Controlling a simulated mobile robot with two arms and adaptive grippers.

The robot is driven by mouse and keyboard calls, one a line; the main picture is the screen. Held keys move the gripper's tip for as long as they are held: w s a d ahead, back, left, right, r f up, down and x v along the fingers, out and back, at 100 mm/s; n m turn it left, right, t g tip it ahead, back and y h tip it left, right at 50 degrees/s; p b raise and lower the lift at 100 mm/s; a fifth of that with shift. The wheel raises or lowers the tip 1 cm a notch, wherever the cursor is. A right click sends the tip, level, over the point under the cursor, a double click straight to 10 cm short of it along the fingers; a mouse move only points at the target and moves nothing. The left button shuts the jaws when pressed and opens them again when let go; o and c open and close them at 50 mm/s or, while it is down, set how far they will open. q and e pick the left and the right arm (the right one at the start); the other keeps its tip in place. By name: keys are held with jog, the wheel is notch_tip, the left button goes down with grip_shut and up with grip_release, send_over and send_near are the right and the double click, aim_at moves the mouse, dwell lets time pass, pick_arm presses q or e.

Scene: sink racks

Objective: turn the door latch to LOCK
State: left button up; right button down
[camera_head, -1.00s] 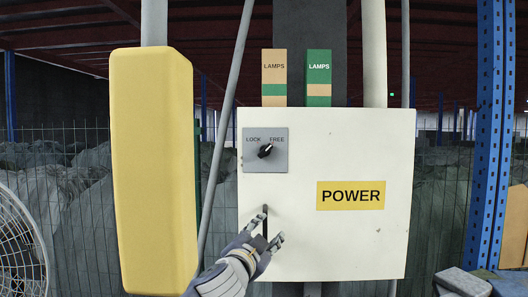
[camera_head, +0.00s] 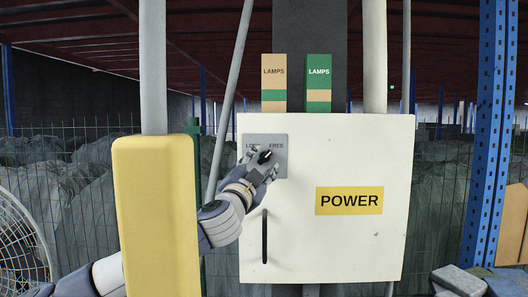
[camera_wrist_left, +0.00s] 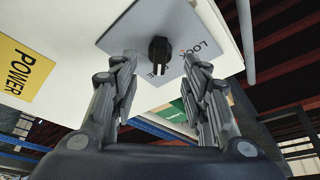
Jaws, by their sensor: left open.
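The door latch is a black knob (camera_wrist_left: 160,52) on a grey plate (camera_head: 280,167) marked LOCK and FREE, on the white cabinet door (camera_head: 340,240). In the head view my left gripper (camera_head: 264,160) is at the knob and covers part of the plate and of the word LOCK. In the left wrist view the gripper's (camera_wrist_left: 163,75) fingers are open, one on each side of the knob, with gaps visible on both sides. The knob's pointer side faces the FREE side there. My right gripper is not in view.
A black vertical handle (camera_head: 265,236) is below the plate, and a yellow POWER label (camera_head: 349,200) is to the right. A yellow padded post (camera_head: 155,220) stands left, in front of my left arm. A slanted grey pipe (camera_head: 230,100) runs beside the cabinet.

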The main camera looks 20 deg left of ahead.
aim_at(265, 157)
pick_arm(q)
jog(key=shift+p+x, duration=0.7)
jog(key=shift+x, duration=1.1)
jog(key=c, duration=1)
